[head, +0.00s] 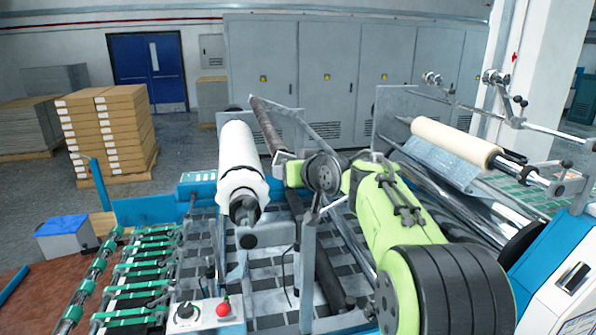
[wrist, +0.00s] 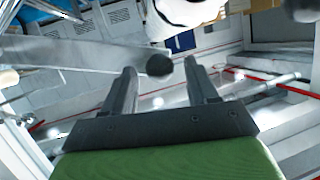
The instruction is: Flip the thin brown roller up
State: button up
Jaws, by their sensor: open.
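The thin brown roller (head: 267,127) is a dark, slim rod in the head view. It slants from the far end of a grey metal bar towards my gripper (head: 282,157). My gripper is at the roller's near end, just right of the large white roll (head: 240,165). In the wrist view my gripper (wrist: 160,67) has its two dark fingers apart. A dark round end (wrist: 158,66), which looks like the roller's, shows between the fingertips beside a grey bar (wrist: 80,58). I cannot tell whether the fingers touch it.
A cream roll (head: 455,143) lies on a shaft at the right. A control box with a red button (head: 223,309) stands at the front. Green-clipped rails (head: 140,275) are at the left. Grey cabinets (head: 328,75) line the back, and stacked cartons (head: 105,130) stand at the left.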

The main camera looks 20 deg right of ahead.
jog(key=b+v, duration=0.2)
jog(key=v, duration=1.3)
jog(key=shift+s+b, duration=0.3)
jog(key=shift+s, duration=0.1)
jog(key=shift+d+r, duration=0.1)
